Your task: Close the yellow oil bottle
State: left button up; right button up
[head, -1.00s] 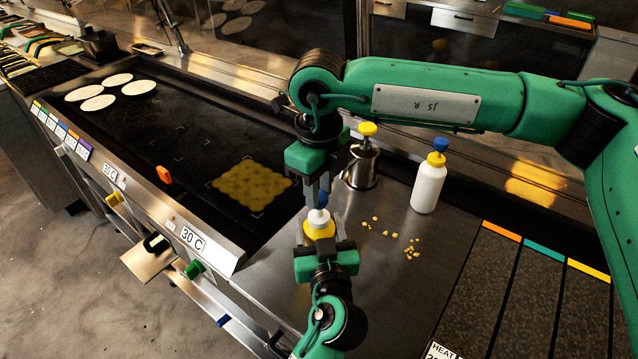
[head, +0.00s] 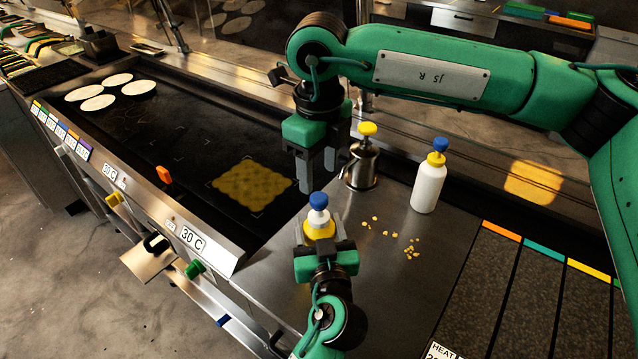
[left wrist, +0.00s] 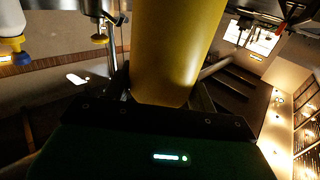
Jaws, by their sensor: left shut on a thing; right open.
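The yellow oil bottle (head: 319,228) stands upright at the griddle's near right corner, with a white neck and a blue cap (head: 318,200) sitting on top. My left gripper (head: 321,242) is shut on its body from the near side; the yellow body also fills the middle of the left wrist view (left wrist: 175,50). My right gripper (head: 318,173) is open and empty, pointing down just above and behind the blue cap, apart from it. Whether the cap is fully tight cannot be told.
A white bottle with blue cap (head: 429,185) and a metal can with yellow knob (head: 361,166) stand on the steel counter to the right. Yellow crumbs (head: 411,250) lie nearby. A yellow patty (head: 251,186) and white tortillas (head: 98,103) lie on the griddle.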

pick_arm(q)
jog(key=o, duration=1.5)
jog(key=shift+c, duration=0.2)
pick_arm(e)
notch_tip(320, 180, up, 7)
jog(key=shift+f, duration=0.1)
